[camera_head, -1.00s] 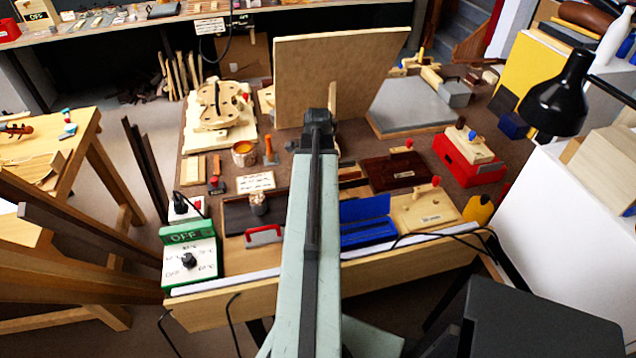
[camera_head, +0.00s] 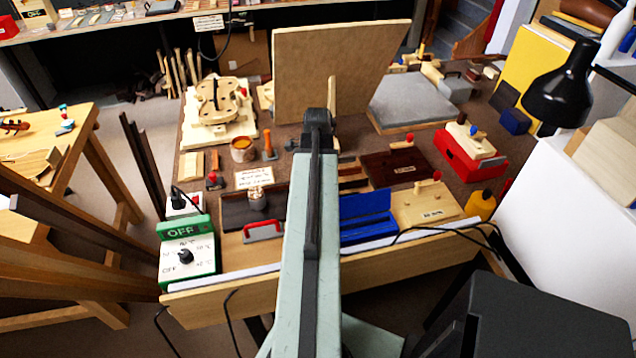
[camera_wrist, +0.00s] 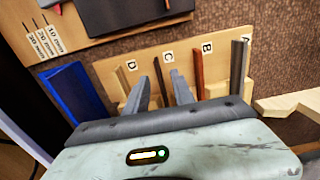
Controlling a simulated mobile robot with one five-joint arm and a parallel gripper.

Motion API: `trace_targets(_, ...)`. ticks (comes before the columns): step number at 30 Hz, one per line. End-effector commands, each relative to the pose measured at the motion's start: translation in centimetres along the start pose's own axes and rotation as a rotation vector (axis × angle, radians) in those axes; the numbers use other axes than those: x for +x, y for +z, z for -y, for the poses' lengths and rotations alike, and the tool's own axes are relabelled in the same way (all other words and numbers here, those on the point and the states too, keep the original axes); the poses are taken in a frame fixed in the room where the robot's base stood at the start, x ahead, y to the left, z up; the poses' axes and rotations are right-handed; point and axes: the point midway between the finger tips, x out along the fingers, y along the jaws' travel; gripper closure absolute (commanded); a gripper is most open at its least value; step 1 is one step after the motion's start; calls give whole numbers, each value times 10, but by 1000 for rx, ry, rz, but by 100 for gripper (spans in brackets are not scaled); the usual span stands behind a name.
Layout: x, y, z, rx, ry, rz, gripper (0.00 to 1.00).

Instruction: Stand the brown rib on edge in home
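In the wrist view, a pale wooden board (camera_wrist: 220,60) carries the letter labels A, B, C and D, with thin strips standing beside them. A reddish-brown strip (camera_wrist: 198,74), which looks like the brown rib, stands on edge beside label B. A dark grey strip (camera_wrist: 237,68) stands near A and a yellowish strip (camera_wrist: 124,80) near D. My gripper (camera_wrist: 160,78) is over the board by label C, left of the brown strip and apart from it. Its grey fingers are spread, with a narrow strip seen between them. In the head view my arm hides the gripper tips. Nothing visible is labelled home.
A blue tray (camera_head: 366,218) and a dark red-brown board (camera_head: 397,167) lie right of my arm. A tall brown panel (camera_head: 300,75) stands behind it. A violin body (camera_head: 220,98) lies at the left; a red box (camera_head: 470,152) is at the right.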

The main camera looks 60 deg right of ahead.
Motion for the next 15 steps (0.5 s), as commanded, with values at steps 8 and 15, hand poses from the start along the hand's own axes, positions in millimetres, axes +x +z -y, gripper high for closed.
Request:
trace_targets(8, -42, 0, 0, 0, 0, 0, 70)
trace_targets(15, -78, 0, 0, 0, 0, 0, 70)
